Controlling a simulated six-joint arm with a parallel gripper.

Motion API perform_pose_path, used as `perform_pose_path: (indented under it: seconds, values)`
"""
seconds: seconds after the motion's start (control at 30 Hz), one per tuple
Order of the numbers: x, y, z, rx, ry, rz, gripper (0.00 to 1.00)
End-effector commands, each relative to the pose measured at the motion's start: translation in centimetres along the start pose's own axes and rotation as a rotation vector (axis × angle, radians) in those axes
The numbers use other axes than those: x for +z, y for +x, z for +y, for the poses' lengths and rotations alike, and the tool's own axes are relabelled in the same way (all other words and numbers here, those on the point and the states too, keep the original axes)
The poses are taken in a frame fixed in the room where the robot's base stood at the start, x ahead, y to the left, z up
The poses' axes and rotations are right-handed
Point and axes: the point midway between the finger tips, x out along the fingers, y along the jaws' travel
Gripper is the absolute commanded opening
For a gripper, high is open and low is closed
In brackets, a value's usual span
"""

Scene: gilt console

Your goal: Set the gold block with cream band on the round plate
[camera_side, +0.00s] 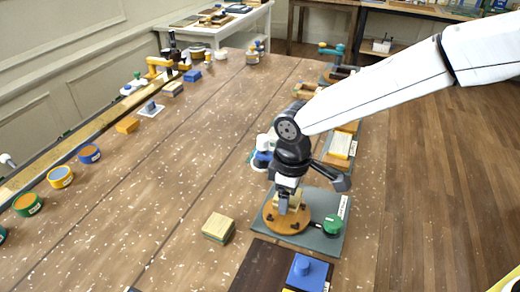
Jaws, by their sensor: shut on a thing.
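My gripper (284,203) points down over the round plate (271,222), an orange-brown disc with dark marks. It is shut on a small pale gold block (296,200), which I take to be the gold block with cream band. The fingers partly hide the block, and its band cannot be made out. The block is at or just above the plate, inside its rim; I cannot tell whether it touches. The plate lies on a grey-green board (336,203).
A green knob (332,223) stands on the board, right of the plate. A wood-topped block (218,226) lies to the left. A blue knobbed piece (307,271) is in front. Coloured round tubs (60,177) line the left edge. The middle left of the table is mostly clear.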

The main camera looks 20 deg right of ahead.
Motion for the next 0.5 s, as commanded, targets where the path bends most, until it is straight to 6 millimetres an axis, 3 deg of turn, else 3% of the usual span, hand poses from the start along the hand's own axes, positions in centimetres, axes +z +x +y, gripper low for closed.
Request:
perform_pose_path:
  seconds: [0.5]
  values:
    - [0.1, 2.5, 0.0, 0.000, 0.000, -0.001, 0.14]
